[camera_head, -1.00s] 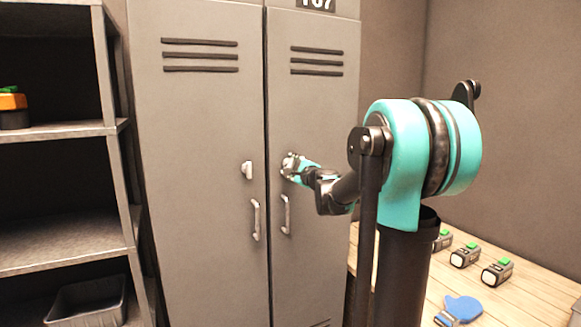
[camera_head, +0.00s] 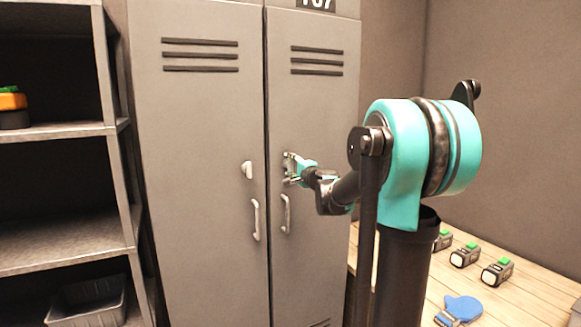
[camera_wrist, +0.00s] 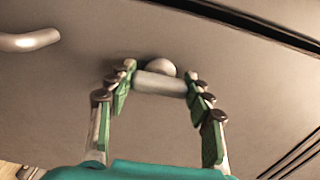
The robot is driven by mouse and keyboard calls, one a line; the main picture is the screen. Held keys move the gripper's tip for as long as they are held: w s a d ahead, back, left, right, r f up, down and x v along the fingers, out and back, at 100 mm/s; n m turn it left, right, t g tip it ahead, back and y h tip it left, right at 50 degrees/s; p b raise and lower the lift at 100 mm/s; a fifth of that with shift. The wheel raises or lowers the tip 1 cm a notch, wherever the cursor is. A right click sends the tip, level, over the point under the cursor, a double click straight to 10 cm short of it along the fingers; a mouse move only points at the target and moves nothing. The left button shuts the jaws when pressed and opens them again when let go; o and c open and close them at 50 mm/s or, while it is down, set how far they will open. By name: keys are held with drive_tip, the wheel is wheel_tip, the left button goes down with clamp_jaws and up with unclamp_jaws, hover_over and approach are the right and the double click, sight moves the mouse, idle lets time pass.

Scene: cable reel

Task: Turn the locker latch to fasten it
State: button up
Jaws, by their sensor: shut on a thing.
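The locker (camera_head: 215,120) has two closed grey doors. The right door's latch (camera_wrist: 160,83) is a pale bar with a rounded hub, seen in the wrist view between my fingertips. My gripper (camera_wrist: 162,82) is shut on this latch, one finger at each end of the bar. In the head view my gripper (camera_head: 293,171) is at the right door, above its handle (camera_head: 286,214), and mostly covers the latch. The latch's exact angle on the door cannot be told there. The left door has a similar latch (camera_head: 247,170), which nothing touches.
The left door's handle (camera_head: 255,220) is beside the seam. Grey shelving (camera_head: 70,133) with a bin (camera_head: 88,303) stands at left.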

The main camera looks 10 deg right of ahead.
drive_tip(key=o, duration=1.2)
drive_tip(key=shift+c, duration=0.2)
drive_tip(key=shift+s, duration=0.15)
drive_tip(key=v, duration=1.1)
drive_tip(key=shift+s, duration=0.35)
drive_tip(key=shift+d, duration=0.1)
drive_tip(key=s+a+f+n+g, duration=0.45)
drive_tip(key=s+f, duration=0.25)
drive_tip(key=f, duration=0.3)
drive_tip(key=s+a+f+n+g, duration=0.3)
drive_tip(key=s+a+f+n, duration=0.15)
drive_tip(key=s+f, duration=0.4)
drive_tip(key=s+d+f+n+g+h, duration=0.2)
drive_tip(key=s+d+f, duration=0.3)
drive_tip(key=s+f, duration=0.3)
drive_tip(key=s+d+f+n+g+h, duration=0.3)
drive_tip(key=s+d+f, duration=0.2)
drive_tip(key=s+f, duration=0.2)
wheel_tip(320, 180, down, 2)
drive_tip(key=shift+s+f+h, duration=0.2)
drive_tip(key=shift+s+h, duration=0.1)
drive_tip(key=shift+s, duration=0.1)
